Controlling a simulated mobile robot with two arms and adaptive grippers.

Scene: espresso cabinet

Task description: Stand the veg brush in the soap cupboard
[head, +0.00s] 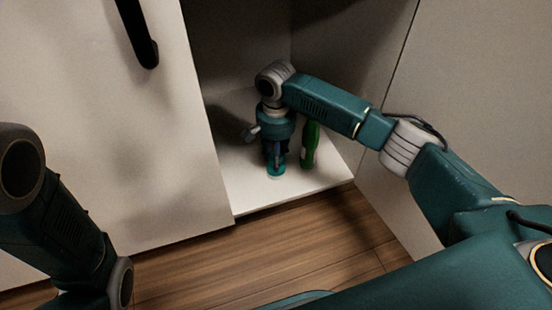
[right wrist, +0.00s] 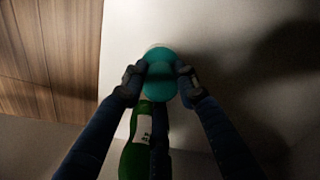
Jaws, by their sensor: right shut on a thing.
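The veg brush (head: 276,170) is a small teal thing at the tip of my right gripper (head: 275,150), low over or on the white floor of the soap cupboard (head: 245,190). In the right wrist view my right gripper (right wrist: 160,74) has its two fingertips on either side of the round teal top of the brush (right wrist: 160,80). The gripper is shut on it and points down. The brush looks upright; its lower end is mostly hidden, and I cannot tell whether it touches the floor. My left gripper is out of view; only my left arm shows.
A green bottle (head: 310,148) with a white label stands on the cupboard floor just right of the brush; it also shows in the right wrist view (right wrist: 136,155). A white door with a black handle (head: 143,40) is at the left. Free floor lies in front.

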